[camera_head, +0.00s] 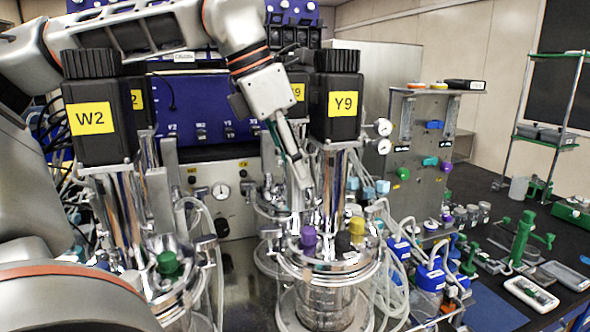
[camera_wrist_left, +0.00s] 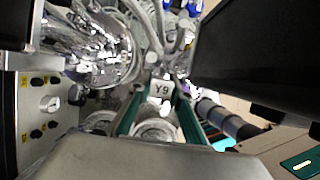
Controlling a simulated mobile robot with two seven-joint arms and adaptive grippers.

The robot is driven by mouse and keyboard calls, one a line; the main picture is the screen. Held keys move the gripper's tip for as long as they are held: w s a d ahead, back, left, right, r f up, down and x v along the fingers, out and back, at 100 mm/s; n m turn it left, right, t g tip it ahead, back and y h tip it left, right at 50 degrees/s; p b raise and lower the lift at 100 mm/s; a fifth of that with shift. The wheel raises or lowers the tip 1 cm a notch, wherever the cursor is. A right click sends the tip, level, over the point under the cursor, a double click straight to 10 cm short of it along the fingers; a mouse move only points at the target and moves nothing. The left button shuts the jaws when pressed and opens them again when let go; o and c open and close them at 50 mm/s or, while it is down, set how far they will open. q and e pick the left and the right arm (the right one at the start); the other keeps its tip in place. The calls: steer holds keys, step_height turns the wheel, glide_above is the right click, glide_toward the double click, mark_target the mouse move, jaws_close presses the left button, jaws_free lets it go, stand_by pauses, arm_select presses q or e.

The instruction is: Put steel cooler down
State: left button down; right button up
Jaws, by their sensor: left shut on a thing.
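My left gripper (camera_head: 292,143) reaches down from above, just left of the black motor marked Y9 (camera_head: 335,108). It is shut on the steel cooler (camera_head: 303,174), a slim silvery piece, over the lid (camera_head: 318,263) of the front right bioreactor. In the left wrist view, the green-edged fingers (camera_wrist_left: 160,112) stand on both sides of the cooler (camera_wrist_left: 156,131), whose round metal end shows. I cannot tell whether the cooler's lower end touches the lid. My right gripper is not in view.
The motor marked W2 (camera_head: 96,115) stands on the left bioreactor. Purple (camera_head: 308,238), black and yellow caps crowd the right lid. Tubes and blue-capped bottles (camera_head: 430,274) stand to its right. Green tools (camera_head: 523,240) and small trays lie on the black bench further right.

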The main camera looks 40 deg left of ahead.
arm_select(q)
steer(key=c, duration=2.1)
jaws_free()
steer(key=shift+w+a+f, duration=0.1)
steer(key=shift+f, duration=0.05)
steer(key=shift+c, duration=0.2)
steer(key=v, duration=1.2)
